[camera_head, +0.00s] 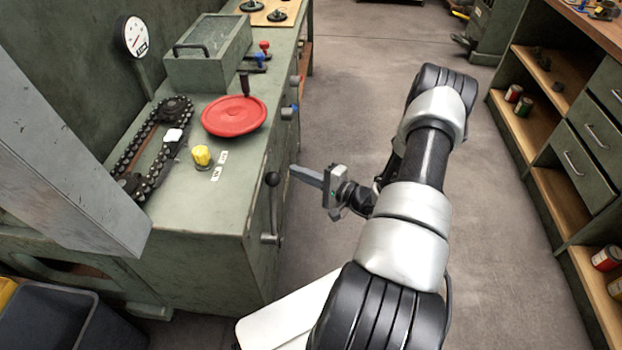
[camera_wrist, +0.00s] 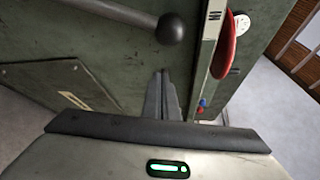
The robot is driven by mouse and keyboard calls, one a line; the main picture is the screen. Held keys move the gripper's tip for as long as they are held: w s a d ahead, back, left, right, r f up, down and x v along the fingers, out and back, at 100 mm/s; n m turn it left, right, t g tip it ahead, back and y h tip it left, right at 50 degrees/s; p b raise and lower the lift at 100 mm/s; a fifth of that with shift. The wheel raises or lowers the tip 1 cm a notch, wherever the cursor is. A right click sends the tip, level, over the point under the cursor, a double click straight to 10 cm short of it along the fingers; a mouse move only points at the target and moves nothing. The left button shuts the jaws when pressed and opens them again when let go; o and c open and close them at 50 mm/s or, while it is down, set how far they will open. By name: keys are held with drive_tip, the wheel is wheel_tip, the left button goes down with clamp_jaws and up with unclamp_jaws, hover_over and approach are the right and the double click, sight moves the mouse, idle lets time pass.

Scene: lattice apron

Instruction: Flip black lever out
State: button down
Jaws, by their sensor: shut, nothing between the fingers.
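The black lever (camera_head: 272,179) is on the front face of the green machine bench, near its corner. Its round knob is at the top, and its shaft runs down to a pivot low on the panel. In the wrist view the lever's knob (camera_wrist: 171,28) is at upper middle, with the shaft running off to the upper left. My gripper (camera_head: 293,170) is shut and empty, just right of the knob in the head view. In the wrist view my gripper's fingertips (camera_wrist: 162,75) are below the knob, with a visible gap between them.
On the bench top are a red handwheel (camera_head: 234,118), a yellow knob (camera_head: 202,155), a chain loop (camera_head: 135,160) and a green box (camera_head: 205,60). A grey bin (camera_head: 45,315) stands at lower left. Shelves (camera_head: 530,120) line the right side. The floor (camera_head: 350,100) between is clear.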

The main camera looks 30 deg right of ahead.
drive_tip(key=a, duration=0.4)
drive_tip(key=shift+s+r, duration=0.1)
drive_tip(key=shift+r, duration=0.2)
drive_tip(key=shift+a, duration=0.1)
